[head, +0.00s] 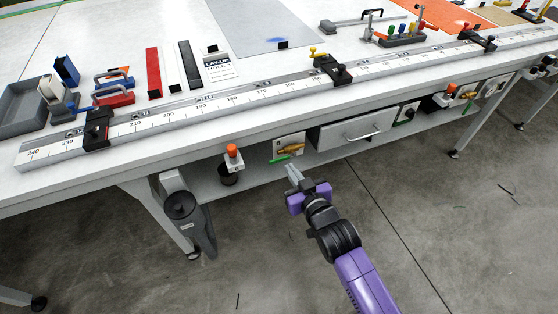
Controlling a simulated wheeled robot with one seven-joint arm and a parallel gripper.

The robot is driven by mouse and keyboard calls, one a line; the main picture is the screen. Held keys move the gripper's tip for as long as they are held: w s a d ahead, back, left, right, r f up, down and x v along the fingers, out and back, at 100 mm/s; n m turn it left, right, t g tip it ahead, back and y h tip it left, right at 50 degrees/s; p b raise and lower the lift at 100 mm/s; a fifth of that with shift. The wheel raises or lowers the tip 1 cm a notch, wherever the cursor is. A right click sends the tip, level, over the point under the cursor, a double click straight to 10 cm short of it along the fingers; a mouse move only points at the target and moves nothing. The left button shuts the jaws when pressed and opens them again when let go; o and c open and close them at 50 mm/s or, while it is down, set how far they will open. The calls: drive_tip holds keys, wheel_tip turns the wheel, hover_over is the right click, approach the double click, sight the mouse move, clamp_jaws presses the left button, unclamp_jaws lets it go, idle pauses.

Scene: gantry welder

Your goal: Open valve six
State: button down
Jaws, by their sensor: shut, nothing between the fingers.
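Valve six is on a small white panel marked 6 (279,145) under the front edge of the long bench. A brass valve body (292,148) sticks out of the panel, and a green bar (279,159), seemingly its lever, lies at its lower left. The bar slants slightly upward to the right. My gripper (291,171) is shut and empty, just below and in front of the green bar. A small gap shows between the fingertips and the bar; depth is hard to judge.
An orange-topped box (234,157) hangs left of the valve, with a dark holder (182,207) further left. A grey drawer (349,131) is to the right. The bench top (120,35) overhangs them. The floor in front is clear.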

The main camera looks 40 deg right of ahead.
hover_over(277, 160)
drive_tip(key=s, duration=0.3)
wheel_tip(277, 160, down, 2)
drive_tip(key=f, duration=0.2)
drive_tip(key=w+f, duration=0.1)
drive_tip(key=shift+a+f, duration=0.2)
drive_tip(key=shift+a, duration=0.1)
drive_tip(key=shift+f, duration=0.5)
drive_tip(key=f+b, duration=0.1)
drive_tip(key=b, duration=0.2)
drive_tip(key=shift+w+a+f, duration=0.1)
drive_tip(key=shift+f, duration=0.2)
drive_tip(key=shift+f+n+b, duration=0.1)
drive_tip(key=shift+n+b, duration=0.2)
drive_tip(key=shift+b, duration=0.45)
drive_tip(key=shift+r, duration=0.2)
